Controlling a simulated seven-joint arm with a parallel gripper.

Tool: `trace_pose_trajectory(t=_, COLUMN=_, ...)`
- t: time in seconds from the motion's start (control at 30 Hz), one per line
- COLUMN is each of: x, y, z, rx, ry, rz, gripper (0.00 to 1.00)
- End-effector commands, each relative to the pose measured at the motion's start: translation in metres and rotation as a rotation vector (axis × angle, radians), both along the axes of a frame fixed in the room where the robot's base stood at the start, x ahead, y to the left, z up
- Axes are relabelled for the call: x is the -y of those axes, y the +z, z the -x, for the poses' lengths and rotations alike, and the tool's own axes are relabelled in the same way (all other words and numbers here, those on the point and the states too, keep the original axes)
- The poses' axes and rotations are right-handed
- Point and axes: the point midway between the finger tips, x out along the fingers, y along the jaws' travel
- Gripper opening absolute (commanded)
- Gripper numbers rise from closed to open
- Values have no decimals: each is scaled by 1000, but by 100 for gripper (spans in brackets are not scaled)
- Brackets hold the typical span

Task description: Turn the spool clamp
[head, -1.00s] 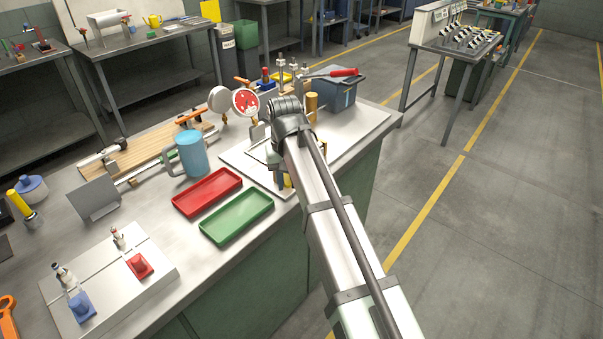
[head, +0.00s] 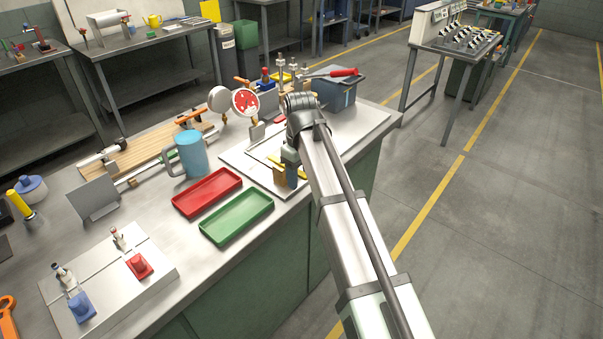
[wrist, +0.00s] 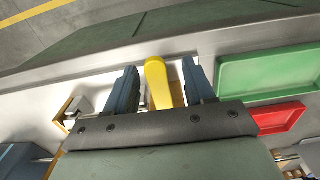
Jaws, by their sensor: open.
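A yellow lever-like handle (wrist: 157,85) shows in the wrist view between the two dark fingers of my gripper (wrist: 160,68). I take it to be the spool clamp's handle, but its base is hidden. The fingers stand open on either side of it, with a gap visible on the left. My arm hides part of the fixture.
A red tray (head: 207,192) and a green tray (head: 236,216) lie left of the plate. A blue mug (head: 189,155) and a round red-and-white gauge (head: 246,102) stand behind. A blue-grey bin (head: 338,92) with a red-handled tool sits at the back right.

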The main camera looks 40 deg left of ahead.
Motion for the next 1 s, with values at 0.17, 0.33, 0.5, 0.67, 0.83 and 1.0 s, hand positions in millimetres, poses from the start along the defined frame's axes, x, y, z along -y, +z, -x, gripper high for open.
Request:
trace_pose_trajectory(t=0.17, x=0, y=0, z=0, rx=0, ry=-1, rz=0, gripper=54)
trace_pose_trajectory(t=0.33, x=0, y=3, z=0, rx=0, ry=-1, rz=0, gripper=54)
trace_pose_trajectory(t=0.5, x=-1, y=8, z=0, rx=0, ry=-1, rz=-1, gripper=54)
trace_pose_trajectory(t=0.67, x=-1, y=14, z=0, rx=0, ry=-1, rz=-1, gripper=54)
trace_pose_trajectory(t=0.83, x=0, y=19, z=0, rx=0, ry=-1, rz=-1, gripper=54)
trace_pose_trajectory(t=1.0, x=0, y=20, z=0, rx=0, ry=-1, rz=0, gripper=54)
